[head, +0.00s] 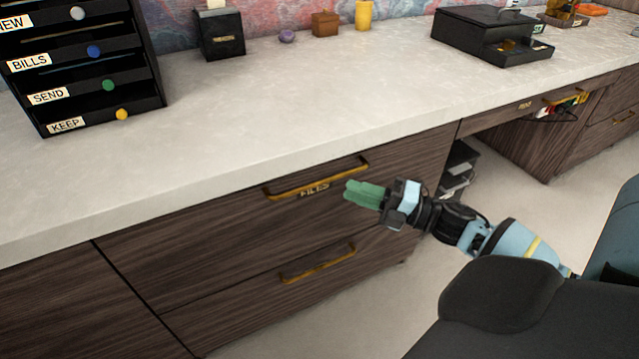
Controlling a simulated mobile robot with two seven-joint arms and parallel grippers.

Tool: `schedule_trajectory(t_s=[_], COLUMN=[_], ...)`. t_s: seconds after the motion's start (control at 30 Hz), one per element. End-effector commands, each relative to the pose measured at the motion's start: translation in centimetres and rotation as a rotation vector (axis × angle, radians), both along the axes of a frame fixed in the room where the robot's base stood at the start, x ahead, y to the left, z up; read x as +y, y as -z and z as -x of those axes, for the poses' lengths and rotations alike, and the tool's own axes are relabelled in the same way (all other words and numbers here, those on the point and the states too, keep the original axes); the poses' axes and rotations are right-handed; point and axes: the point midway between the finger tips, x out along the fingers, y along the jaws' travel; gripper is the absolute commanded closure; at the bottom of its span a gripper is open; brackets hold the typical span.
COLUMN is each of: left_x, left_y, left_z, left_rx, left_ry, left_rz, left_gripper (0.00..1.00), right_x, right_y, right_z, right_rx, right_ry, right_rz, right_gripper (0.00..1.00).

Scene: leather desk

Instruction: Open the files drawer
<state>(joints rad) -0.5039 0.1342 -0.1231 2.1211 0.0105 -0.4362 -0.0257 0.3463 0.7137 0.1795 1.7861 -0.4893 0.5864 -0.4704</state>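The files drawer (225,226) is the upper drawer in the dark wood cabinet under the desktop. Its front looks flush with the cabinet. A small FILES label (315,188) sits just under its brass bar handle (318,178). My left gripper is not in view.
A lower drawer (235,296) with a brass handle (318,265) is below. The pale desktop (290,105) overhangs above. A black letter sorter (85,62) stands at left and a black box (490,34) at back right. The knee space right of the cabinet is open.

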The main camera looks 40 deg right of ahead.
Motion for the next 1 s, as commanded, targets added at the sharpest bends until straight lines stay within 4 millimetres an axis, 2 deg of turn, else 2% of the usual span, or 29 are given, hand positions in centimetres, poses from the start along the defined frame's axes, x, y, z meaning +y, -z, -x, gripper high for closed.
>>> schedule_trajectory(t_s=[0.5,0.7,1.0], left_x=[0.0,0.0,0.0], left_y=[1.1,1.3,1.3], left_z=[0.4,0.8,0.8], left_rx=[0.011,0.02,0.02], left_ry=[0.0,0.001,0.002], left_rz=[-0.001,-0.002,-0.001], left_gripper=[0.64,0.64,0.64], right_x=[3.3,3.9,4.0], right_y=[-0.8,-0.9,-1.0], right_z=[-5.3,-6.3,-6.4], right_rx=[0.0,0.003,0.002], right_ry=[0.0,0.001,0.001], right_rz=[-0.001,-0.002,-0.002], right_gripper=[0.8,0.8,0.8])
